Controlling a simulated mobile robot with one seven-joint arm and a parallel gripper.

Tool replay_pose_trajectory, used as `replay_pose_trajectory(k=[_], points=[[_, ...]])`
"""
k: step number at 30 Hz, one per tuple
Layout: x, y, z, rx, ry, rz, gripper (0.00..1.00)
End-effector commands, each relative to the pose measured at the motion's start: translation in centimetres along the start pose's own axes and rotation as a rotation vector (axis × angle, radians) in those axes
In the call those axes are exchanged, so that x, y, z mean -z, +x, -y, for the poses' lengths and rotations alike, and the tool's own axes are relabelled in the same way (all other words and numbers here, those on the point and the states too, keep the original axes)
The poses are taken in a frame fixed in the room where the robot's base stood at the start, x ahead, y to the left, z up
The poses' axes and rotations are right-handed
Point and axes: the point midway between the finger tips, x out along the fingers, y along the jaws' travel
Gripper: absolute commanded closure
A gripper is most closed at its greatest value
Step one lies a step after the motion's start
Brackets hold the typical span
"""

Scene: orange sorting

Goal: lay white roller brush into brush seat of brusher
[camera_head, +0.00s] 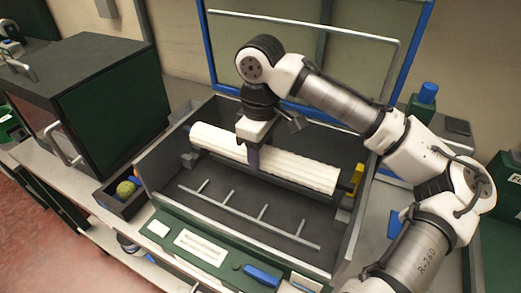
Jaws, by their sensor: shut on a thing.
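The white roller brush (302,171) is a long ribbed cylinder inside the open brusher (155,166), running from upper left to lower right. My gripper (253,158) is shut on the brush near its middle, from above. A dark bar shows just under the brush, with a yellow block (343,216) near its right end and a grey block at its left end. The brush seat is mostly hidden by the brush. I cannot tell whether the brush rests in the seat or hangs just above it.
A rack bar with several prongs (247,213) lies on the brusher floor in front. The raised lid frame (308,18) stands behind. A small box with a green-yellow ball (126,189) is at left. A dark green cabinet (95,105) stands farther left. A blue-capped bottle (427,93) is right.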

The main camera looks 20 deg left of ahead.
Motion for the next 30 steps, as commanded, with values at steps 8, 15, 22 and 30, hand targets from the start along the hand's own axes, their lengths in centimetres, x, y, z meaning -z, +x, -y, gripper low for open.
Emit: replay_pose_trajectory(k=[8,15,22,30], points=[[0.0,3.0,0.0,0.000,0.000,-0.001,0.75],[0.0,5.3,0.0,0.001,0.000,-0.001,0.75],[0.0,7.0,0.0,0.000,0.000,-0.001,0.75],[0.0,7.3,0.0,-0.002,0.000,-0.001,0.75]])
